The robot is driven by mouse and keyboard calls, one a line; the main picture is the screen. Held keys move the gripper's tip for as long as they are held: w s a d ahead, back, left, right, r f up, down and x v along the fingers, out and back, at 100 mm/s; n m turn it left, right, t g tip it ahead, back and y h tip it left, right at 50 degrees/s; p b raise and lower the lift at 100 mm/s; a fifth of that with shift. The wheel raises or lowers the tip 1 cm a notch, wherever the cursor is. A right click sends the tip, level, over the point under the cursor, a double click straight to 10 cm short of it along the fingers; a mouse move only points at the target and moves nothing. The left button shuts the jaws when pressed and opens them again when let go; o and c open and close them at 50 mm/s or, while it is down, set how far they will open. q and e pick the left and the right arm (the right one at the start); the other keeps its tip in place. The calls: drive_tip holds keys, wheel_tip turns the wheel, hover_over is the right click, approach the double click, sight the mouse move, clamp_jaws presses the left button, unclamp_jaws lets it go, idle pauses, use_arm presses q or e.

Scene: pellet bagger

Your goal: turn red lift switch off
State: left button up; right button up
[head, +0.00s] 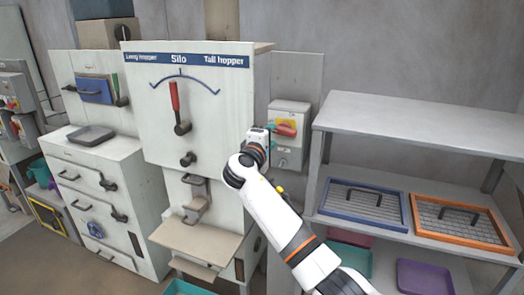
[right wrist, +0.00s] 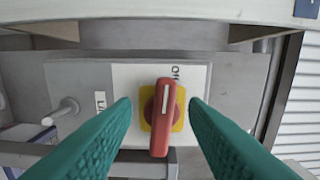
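The red lift switch (head: 287,128) is a red handle on a yellow plate, on a grey box (head: 292,108) on the wall right of the silo panel. In the right wrist view the red handle (right wrist: 162,118) runs nearly upright, its white line toward the top. A label beginning with "O" (right wrist: 175,72) is at its upper end, partly hidden. My right gripper (right wrist: 160,104) is open, with one teal finger on each side of the handle and gaps between. In the head view my right gripper (head: 271,130) is in front of the box. My left gripper is not in view.
The silo panel (head: 215,100) with its red-handled lever (head: 176,105) stands close left of my right gripper. A grey shelf (head: 420,125) with blue-framed (head: 362,203) and orange-framed (head: 458,221) screens is at the right. A metal peg (right wrist: 62,110) sticks out beside the switch.

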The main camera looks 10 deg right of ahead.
drive_tip(key=b+v, duration=0.2)
drive_tip(key=v, duration=0.6)
drive_tip(key=shift+s, duration=0.25)
drive_tip(key=shift+o, duration=0.6)
